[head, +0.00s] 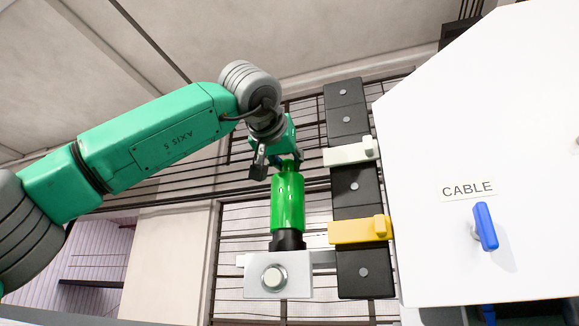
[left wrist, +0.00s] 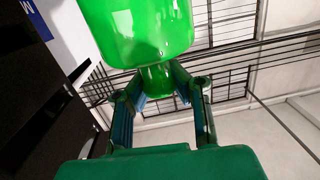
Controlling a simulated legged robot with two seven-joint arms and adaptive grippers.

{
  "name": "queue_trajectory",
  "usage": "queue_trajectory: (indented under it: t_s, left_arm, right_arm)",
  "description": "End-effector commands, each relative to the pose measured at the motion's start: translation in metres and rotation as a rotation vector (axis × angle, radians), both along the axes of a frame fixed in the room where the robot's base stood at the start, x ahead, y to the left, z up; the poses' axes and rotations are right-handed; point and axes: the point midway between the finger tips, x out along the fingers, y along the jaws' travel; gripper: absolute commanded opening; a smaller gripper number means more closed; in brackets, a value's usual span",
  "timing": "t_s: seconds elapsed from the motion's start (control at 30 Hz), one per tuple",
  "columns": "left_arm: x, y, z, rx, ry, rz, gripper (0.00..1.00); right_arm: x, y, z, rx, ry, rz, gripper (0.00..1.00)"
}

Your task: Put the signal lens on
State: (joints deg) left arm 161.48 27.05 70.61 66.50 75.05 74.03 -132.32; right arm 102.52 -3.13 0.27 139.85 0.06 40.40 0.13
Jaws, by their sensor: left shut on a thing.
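The signal lens (head: 287,203) is a translucent green cylinder with a narrower knob on top. It stands upright on, or right above, a black socket (head: 288,240) on a white box with a round button. I cannot tell whether it is fully seated. My left gripper (head: 287,160) is above the lens and shut on its narrow top knob. In the left wrist view, the fingers (left wrist: 161,95) close around the knob, and the wide lens body (left wrist: 140,30) fills the top. My right gripper is not in view.
A black upright rail (head: 352,272) with a white clip (head: 350,152) and a yellow clip (head: 358,230) stands just right of the lens. A white cabinet (head: 440,120) with a blue lever (head: 486,227) and a CABLE label fills the right side. Wire mesh is behind.

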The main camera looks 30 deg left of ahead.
Motion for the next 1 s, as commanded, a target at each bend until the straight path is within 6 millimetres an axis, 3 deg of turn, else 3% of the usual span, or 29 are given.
queue_trajectory:
  t_s: [1.0]
  left_arm:
    - [0.0, 0.0, -0.022, 0.0, 0.001, 0.0, 0.0]
  right_arm:
    - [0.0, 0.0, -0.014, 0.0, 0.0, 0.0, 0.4]
